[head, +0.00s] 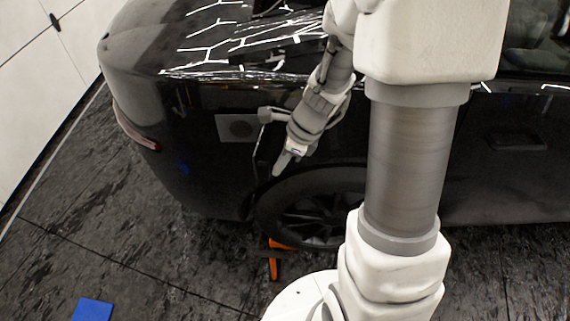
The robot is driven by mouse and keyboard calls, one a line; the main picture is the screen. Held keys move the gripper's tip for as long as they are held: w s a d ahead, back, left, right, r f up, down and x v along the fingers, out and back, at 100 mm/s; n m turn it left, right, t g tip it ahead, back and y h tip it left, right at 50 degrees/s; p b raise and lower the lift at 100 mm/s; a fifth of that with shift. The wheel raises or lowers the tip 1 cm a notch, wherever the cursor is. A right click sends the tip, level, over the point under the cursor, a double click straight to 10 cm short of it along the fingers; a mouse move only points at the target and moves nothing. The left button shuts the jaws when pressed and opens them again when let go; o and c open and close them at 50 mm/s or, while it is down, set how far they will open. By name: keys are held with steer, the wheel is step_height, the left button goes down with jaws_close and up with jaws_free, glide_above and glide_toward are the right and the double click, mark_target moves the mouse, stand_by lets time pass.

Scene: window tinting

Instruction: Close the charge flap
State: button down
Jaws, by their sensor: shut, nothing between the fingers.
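The black car's charge port (237,128) shows in the head view as a grey square recess with a round socket, on the rear side panel above and left of the wheel. The socket is uncovered, so the flap is not over it. A thin pale upright line right of the port may be the flap seen edge-on; I cannot tell for sure. My gripper (281,166) is shut and empty, pointing down and left. In the picture it is right of and below the port, just above the wheel arch. Whether it touches the flap or the car cannot be told.
The car body (190,110) fills the upper middle, with the rear wheel (310,212) below my gripper. An orange stand (274,262) is on the floor by the wheel. A blue square (92,309) lies at the lower left. The dark floor at left is mostly clear.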

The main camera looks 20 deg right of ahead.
steer(key=shift+a, duration=0.1)
steer(key=shift+a, duration=0.45)
steer(key=shift+w+a+r+p, duration=0.1)
steer(key=shift+w+a+p, duration=0.05)
steer(key=shift+a+p, duration=0.45)
steer(key=w+a+m+t+h+p, duration=0.2)
steer(key=w+a+m+h+p, duration=0.3)
steer(key=w+a+m+p, duration=0.6)
steer(key=shift+w+m+p, duration=1.2)
steer(key=shift+m+p, duration=0.9)
steer(key=shift+m, duration=0.6)
